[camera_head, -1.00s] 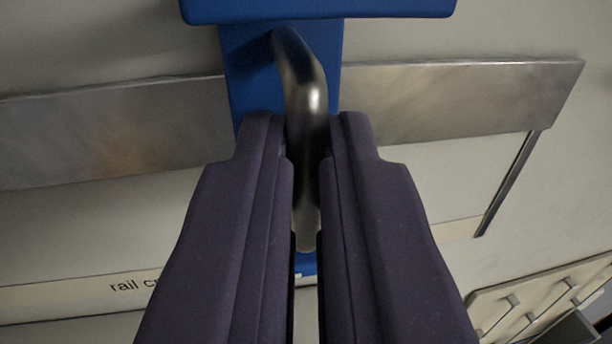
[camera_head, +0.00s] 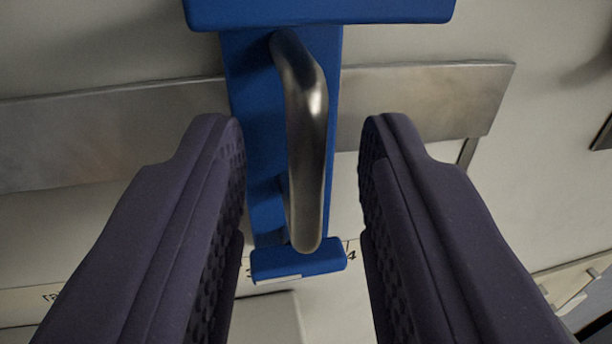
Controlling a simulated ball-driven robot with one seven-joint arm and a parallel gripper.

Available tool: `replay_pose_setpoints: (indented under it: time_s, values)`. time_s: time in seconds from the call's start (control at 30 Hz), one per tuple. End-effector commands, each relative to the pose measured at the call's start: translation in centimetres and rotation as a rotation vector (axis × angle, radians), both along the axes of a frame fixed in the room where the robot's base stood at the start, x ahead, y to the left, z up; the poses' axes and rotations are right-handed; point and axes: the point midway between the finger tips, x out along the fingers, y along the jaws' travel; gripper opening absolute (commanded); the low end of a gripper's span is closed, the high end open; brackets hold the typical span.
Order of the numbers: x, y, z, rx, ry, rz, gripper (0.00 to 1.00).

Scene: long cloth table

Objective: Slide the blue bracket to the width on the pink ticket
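The blue bracket (camera_head: 256,120) sits across the metal rail (camera_head: 430,105), with a wide blue plate at the top of the view and a small blue foot (camera_head: 298,262) at the bottom. A bent metal handle (camera_head: 305,140) stands out from its middle. My gripper (camera_head: 303,128) is open, one finger on each side of the handle, with a clear gap on both sides. Parts of printed marks show beside the foot, including a 4, but most of the lettering is hidden. The pink ticket is not in view.
The rail's right end (camera_head: 505,90) is close to the right of the bracket, with a thin metal strip below it. A pale rack with pegs (camera_head: 570,285) is at the lower right. Pale surface lies around the rail.

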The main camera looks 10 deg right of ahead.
Motion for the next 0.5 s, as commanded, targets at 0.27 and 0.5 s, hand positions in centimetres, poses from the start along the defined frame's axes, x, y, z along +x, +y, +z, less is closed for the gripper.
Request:
replay_pose_setpoints:
  time_s: [0.27, 0.5]
  values:
    - [-1.3, 0.2, -0.1, -0.001, 0.0, -0.001, 0.36]
    - [-5.7, 1.0, -0.1, -0.001, -0.001, 0.0, 0.36]
